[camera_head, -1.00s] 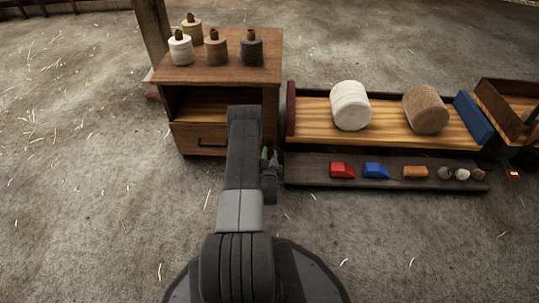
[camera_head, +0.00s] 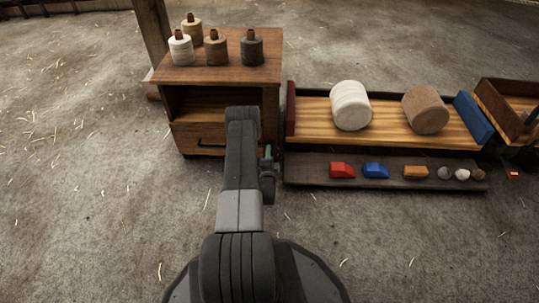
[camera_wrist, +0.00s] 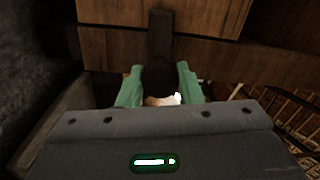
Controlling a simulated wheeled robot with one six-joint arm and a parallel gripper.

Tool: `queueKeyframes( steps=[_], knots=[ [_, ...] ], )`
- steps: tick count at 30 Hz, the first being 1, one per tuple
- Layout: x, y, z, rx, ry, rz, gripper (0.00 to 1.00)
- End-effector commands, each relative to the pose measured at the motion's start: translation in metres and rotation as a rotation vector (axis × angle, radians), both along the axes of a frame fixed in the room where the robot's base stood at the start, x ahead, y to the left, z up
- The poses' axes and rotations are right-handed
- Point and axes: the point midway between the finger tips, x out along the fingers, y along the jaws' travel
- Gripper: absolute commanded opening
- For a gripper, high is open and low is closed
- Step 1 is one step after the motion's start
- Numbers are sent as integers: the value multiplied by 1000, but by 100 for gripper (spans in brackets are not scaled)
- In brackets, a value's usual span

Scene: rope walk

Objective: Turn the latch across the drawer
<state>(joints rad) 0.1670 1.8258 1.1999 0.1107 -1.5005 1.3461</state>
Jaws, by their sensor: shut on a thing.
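The wooden cabinet (camera_head: 215,72) stands at the upper left in the head view. Its drawer (camera_head: 185,138) has a dark handle and is partly hidden by my arm. My gripper (camera_head: 268,152) is at the cabinet's lower right front corner, small and partly hidden. In the wrist view, my gripper's green fingers (camera_wrist: 160,72) are on either side of a dark bar, the latch (camera_wrist: 160,38). The gripper is shut on it. The bar runs upright in this picture, across the seam between two wooden panels. The latch cannot be made out in the head view.
Several cord spools (camera_head: 216,48) stand on the cabinet top. Right of the cabinet, a wooden trough (camera_head: 388,118) holds two large rolls. A dark tray (camera_head: 310,172) in front holds small coloured blocks and stones. The floor in front is clear.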

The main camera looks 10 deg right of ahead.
Motion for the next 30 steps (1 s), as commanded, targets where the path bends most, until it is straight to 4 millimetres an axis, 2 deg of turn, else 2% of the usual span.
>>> queueKeyframes(
  steps=[9,21,22,24,30],
  knots=[
    [-1,1,-1,64,-16,0,9],
    [-1,1,-1,68,-17,1,10],
    [-1,1,-1,68,-17,1,38],
    [-1,1,-1,68,-17,1,52],
    [-1,0,0,67,-18,0,53]
  ],
)
